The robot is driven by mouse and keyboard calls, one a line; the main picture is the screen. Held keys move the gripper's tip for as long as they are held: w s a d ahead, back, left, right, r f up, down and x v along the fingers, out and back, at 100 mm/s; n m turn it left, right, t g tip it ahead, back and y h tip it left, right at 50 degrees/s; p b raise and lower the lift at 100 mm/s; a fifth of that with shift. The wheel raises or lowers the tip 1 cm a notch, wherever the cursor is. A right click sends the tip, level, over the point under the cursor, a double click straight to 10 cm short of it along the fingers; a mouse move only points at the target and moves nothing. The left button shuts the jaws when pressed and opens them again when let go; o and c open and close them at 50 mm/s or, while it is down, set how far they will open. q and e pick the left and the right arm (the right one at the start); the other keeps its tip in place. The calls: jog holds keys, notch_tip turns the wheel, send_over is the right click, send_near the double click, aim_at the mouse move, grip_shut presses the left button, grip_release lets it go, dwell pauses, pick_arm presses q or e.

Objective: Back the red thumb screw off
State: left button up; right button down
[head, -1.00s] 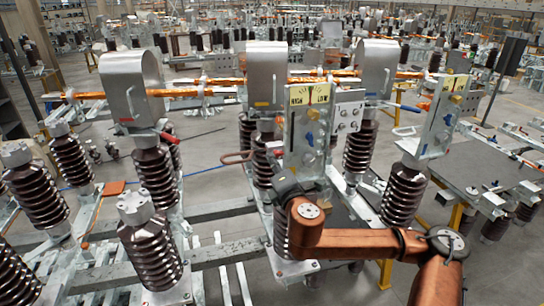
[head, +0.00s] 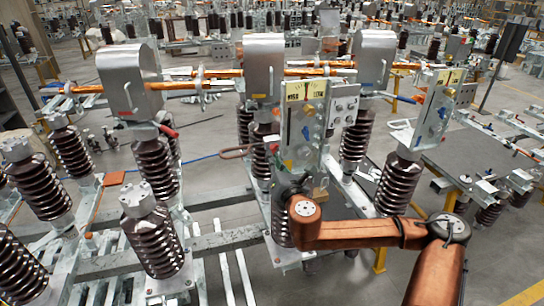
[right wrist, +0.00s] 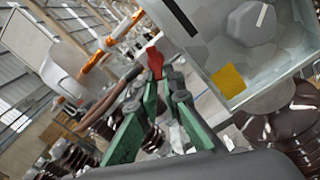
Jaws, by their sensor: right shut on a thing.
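The red thumb screw (right wrist: 154,62) shows in the right wrist view at the tips of my right gripper (right wrist: 160,77). The green fingers are closed together around its lower part, and its red head stands out beyond them. In the head view a small red part (head: 273,148) shows at the left edge of the upright plate (head: 303,120). My right arm reaches in from the lower right, and its dark wrist is in front of the plate's lower end. The fingertips are hard to make out there. My left gripper is not in view.
The box with a grey knob (right wrist: 252,22) and yellow square is close on the right in the wrist view. Brown ribbed insulators (head: 150,240) stand around the frame. A copper bar (head: 195,85) runs behind, and a reddish loop handle (head: 236,152) sticks out left of the plate.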

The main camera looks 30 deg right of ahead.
jog(key=shift+d+r, duration=0.15)
jog(key=shift+r, duration=0.15)
jog(key=c, duration=2.3)
grip_release()
jog(key=shift+c, duration=0.2)
jog(key=shift+f, duration=0.1)
